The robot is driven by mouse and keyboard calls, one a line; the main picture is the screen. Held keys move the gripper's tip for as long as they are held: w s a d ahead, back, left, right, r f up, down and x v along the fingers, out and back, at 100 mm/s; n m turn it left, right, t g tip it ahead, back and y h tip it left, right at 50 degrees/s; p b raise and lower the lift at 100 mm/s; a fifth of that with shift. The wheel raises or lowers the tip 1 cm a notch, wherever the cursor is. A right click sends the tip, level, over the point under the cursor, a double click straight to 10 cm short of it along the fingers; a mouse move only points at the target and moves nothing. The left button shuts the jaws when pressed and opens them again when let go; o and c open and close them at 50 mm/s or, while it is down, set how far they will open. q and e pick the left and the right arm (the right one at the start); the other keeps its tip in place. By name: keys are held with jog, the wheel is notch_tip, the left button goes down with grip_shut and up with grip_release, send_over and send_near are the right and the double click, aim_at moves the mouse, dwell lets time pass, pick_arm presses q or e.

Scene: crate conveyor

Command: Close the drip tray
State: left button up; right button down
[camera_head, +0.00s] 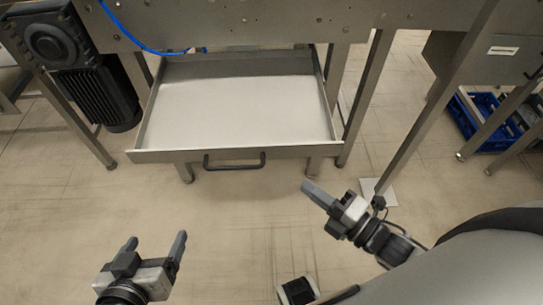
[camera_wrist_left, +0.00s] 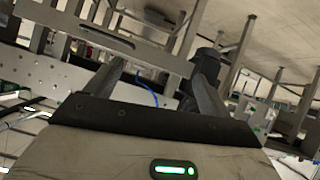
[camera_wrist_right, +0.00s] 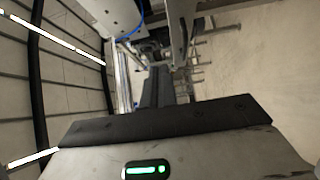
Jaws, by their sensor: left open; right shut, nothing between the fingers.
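The drip tray (camera_head: 240,108) is a wide, shallow metal drawer with a pale bottom, pulled out from under the conveyor frame in the head view. Its black handle (camera_head: 234,166) is on the front wall. My left gripper (camera_head: 156,240) is open and empty, below and left of the handle in the picture, apart from the tray. My right gripper (camera_head: 306,186) is shut and empty, below and right of the handle, apart from the tray. In the left wrist view, the open fingers (camera_wrist_left: 160,85) show with metal framework beyond. In the right wrist view, the shut fingers (camera_wrist_right: 152,80) show.
The conveyor's metal frame (camera_head: 270,22) spans the top of the head view, with a black motor (camera_head: 98,92) at left and a blue cable (camera_head: 125,35). Slanted legs (camera_head: 440,100) stand at right. A blue crate (camera_head: 490,120) lies beyond them. Floor before the tray is clear.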

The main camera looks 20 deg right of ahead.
notch_tip(320, 180, down, 3)
jog(key=b, duration=0.2)
send_near(263, 147)
jog(key=a, duration=0.4)
jog(key=w, duration=0.2)
jog(key=w+b, duration=0.1)
jog(key=w, duration=0.1)
jog(key=shift+w+d, duration=0.1)
jog(key=shift+d, duration=0.3)
jog(key=shift+w+d, duration=0.15)
jog(key=shift+w, duration=0.3)
pick_arm(q)
jog(key=shift+g+h, duration=0.3)
jog(key=shift+g, duration=0.1)
jog(key=f, duration=0.2)
jog(key=d+f, duration=0.1)
jog(key=f, duration=0.2)
jog(key=shift+w, duration=0.2)
pick_arm(e)
jog(key=shift+w+d, duration=0.1)
